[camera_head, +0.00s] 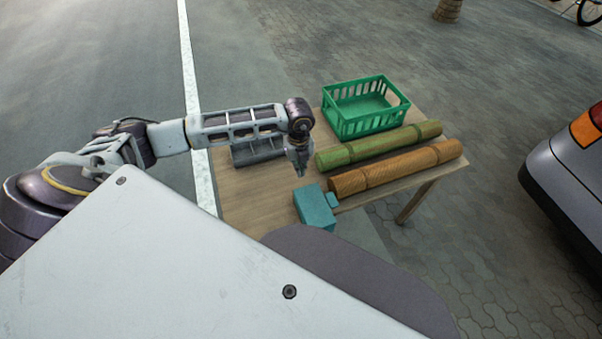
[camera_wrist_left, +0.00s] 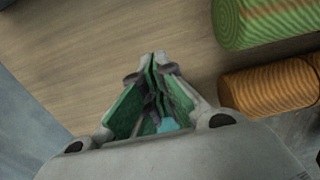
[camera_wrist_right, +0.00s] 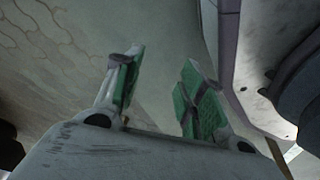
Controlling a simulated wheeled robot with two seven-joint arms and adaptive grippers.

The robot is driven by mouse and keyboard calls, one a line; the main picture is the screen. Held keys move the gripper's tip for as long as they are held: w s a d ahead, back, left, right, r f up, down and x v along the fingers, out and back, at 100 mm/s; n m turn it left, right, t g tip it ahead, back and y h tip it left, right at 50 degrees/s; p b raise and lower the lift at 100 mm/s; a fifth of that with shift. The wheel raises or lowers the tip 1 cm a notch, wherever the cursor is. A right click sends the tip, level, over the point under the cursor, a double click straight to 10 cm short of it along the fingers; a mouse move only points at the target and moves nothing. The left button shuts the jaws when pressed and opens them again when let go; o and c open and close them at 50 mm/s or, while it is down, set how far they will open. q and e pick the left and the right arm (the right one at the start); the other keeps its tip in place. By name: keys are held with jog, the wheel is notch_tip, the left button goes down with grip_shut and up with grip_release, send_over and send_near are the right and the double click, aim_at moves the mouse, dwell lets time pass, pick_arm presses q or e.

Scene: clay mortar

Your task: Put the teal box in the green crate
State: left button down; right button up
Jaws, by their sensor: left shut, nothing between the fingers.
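The teal box (camera_head: 315,207) sits at the near edge of the wooden table, close to the end of the orange-brown roll. The green crate (camera_head: 366,108) stands at the far end of the table and looks empty inside. My left gripper (camera_head: 299,172) points down above the table, a little behind the teal box in the head view, apart from it. In the left wrist view its fingers (camera_wrist_left: 154,62) are together with nothing held; a small teal patch (camera_wrist_left: 167,124) shows between the finger links. My right gripper (camera_wrist_right: 155,75) shows in its wrist view with fingers apart and empty, over paving.
A green roll (camera_head: 380,146) and an orange-brown roll (camera_head: 397,168) lie side by side between the teal box and the crate. A grey item (camera_head: 257,152) lies behind my left forearm. A car (camera_head: 570,165) stands at right.

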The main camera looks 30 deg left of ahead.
pick_arm(q)
notch_tip(320, 180, up, 9)
jog(key=shift+f+p, duration=0.15)
jog(key=shift+p, duration=0.2)
pick_arm(e)
jog(key=shift+s+d+f, duration=0.65)
jog(key=shift+s+d, duration=0.15)
jog(key=shift+d, duration=0.05)
pick_arm(q)
jog(key=shift+a, duration=0.1)
pick_arm(e)
jog(key=shift+a, duration=0.1)
